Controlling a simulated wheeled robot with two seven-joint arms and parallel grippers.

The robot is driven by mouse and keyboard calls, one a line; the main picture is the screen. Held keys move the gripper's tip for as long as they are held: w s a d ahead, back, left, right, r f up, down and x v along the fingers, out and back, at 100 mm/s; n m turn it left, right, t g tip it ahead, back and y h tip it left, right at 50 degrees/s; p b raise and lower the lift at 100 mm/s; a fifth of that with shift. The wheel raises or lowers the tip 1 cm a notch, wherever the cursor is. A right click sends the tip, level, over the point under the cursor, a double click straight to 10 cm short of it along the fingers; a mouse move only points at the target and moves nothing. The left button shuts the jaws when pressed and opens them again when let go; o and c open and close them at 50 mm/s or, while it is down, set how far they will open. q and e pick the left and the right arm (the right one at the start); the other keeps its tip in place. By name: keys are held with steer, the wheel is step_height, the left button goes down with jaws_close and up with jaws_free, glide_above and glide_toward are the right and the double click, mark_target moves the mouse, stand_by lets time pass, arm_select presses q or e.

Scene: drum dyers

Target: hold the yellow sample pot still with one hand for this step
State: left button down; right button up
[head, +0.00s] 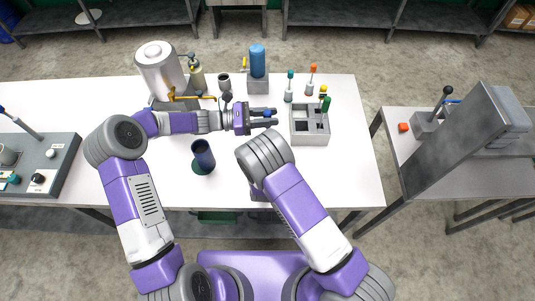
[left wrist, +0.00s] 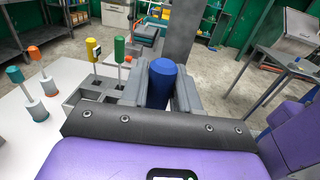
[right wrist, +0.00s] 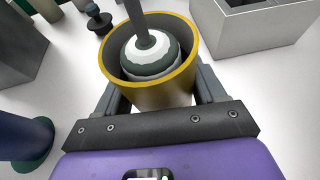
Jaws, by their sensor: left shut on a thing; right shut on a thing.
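The yellow sample pot (right wrist: 150,92), a round cup with a yellow rim and a darker inside, shows in the right wrist view. My right gripper (right wrist: 156,98) is shut on it, one finger on each side. A grey rod with a white and dark green rounded head (right wrist: 150,52) stands in the pot; its top leaves the frame. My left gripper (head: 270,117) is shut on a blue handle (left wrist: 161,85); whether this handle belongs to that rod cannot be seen. In the head view my right gripper and the pot are hidden.
A grey compartment rack (head: 310,138) holds green- and yellow-topped tools. Teal- and orange-topped tools (head: 312,80) stand behind it. A navy cup (head: 203,154) stands front left. A steel tank (head: 160,70) and blue cylinder (head: 258,62) stand at the back. The table's right front is clear.

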arm_select(q)
steer(key=shift+r, duration=4.2)
arm_select(e)
steer(key=o, duration=1.3)
steer(key=d+v, duration=0.1)
steer(key=v, duration=1.1)
steer(key=shift+a, duration=0.45)
arm_select(q)
steer(key=shift+f, duration=0.1)
